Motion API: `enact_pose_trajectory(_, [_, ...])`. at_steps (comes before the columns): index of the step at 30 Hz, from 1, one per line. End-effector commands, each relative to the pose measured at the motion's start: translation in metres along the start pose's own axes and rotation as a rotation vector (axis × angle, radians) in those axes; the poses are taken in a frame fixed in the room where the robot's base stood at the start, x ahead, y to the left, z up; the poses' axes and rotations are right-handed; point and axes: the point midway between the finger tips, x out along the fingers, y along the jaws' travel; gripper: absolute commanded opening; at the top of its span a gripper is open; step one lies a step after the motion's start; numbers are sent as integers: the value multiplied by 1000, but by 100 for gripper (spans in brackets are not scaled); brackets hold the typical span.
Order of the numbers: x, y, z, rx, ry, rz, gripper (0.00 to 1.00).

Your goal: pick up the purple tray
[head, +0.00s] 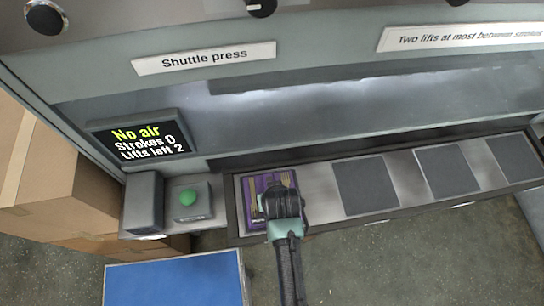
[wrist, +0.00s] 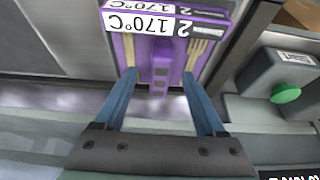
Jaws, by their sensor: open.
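The purple tray (head: 251,184) lies in the leftmost place of the long metal rail in the head view, partly hidden by my gripper (head: 278,198). The wrist view shows the tray (wrist: 117,58) closer, with a raised purple handle (wrist: 161,66) in its middle and "2 170°C" labels. Wooden forks or similar pieces (wrist: 198,52) lie on either side of the handle. My gripper (wrist: 159,78) is open, with one blue finger on each side of the handle. I cannot tell whether the fingers touch it.
The rail (head: 318,190) holds several dark grey pads (head: 365,185) to the right. A green button (head: 188,198) on a box sits left of the tray. A screen (head: 138,140) reads "No air, Strokes 0, Lifts left 2". A blue-topped surface (head: 175,282) is at the lower left; cardboard boxes (head: 75,165) stand far left.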

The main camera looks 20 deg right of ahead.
Motion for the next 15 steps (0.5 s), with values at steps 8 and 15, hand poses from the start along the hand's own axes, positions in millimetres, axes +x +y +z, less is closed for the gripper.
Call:
enact_pose_trajectory(8, [31,-1,2,1,-1,0,72])
enact_pose_trajectory(15, [38,-1,2,0,1,0,72])
